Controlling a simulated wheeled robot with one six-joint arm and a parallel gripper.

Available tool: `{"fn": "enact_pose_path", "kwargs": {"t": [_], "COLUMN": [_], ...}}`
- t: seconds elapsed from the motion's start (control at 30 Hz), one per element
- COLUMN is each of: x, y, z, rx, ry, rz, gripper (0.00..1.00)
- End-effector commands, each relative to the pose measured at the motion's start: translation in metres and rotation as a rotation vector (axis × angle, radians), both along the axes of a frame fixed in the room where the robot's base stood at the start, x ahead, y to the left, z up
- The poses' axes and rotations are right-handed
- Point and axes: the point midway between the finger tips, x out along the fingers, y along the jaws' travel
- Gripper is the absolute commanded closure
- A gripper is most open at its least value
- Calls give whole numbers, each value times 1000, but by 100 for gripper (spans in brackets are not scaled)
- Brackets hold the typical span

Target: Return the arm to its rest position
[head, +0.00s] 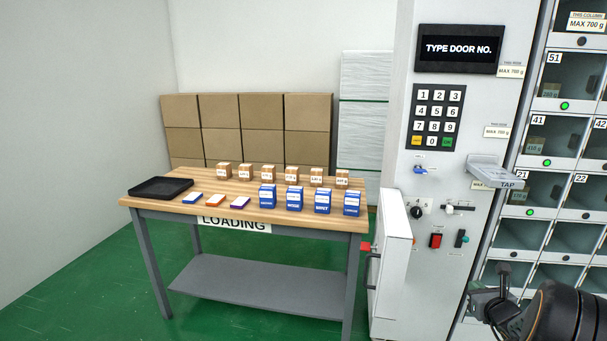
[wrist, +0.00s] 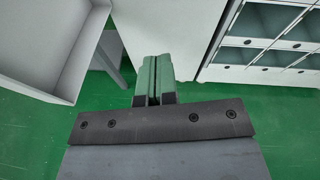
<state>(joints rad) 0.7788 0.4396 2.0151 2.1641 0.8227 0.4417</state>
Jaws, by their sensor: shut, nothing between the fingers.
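My gripper (wrist: 153,66) shows in the wrist view with its two green fingers together and nothing between them. It points over the green floor (wrist: 200,115), beside the white machine body. In the head view, part of my arm (head: 545,315) shows at the lower right corner, in front of the machine's lower compartments. The fingers cannot be made out clearly there.
The vending machine (head: 455,190) has a keypad (head: 437,118), a screen reading "TYPE DOOR NO." and numbered compartments. An open white door (head: 391,270) sticks out at its left. A wooden table (head: 225,210) holds a black tray (head: 160,187), several brown boxes and blue boxes.

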Motion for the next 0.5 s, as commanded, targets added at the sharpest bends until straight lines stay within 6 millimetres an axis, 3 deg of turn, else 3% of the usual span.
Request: {"fn": "enact_pose_path", "kwargs": {"t": [0.27,0.37,0.5], "x": [-14,-22,-39], "y": [37,60,106], "z": [-21,-20,-10], "rx": [-172,-269,-450], "ry": [118,164,228], "rz": [230,365,623], "gripper": [100,100,100]}}
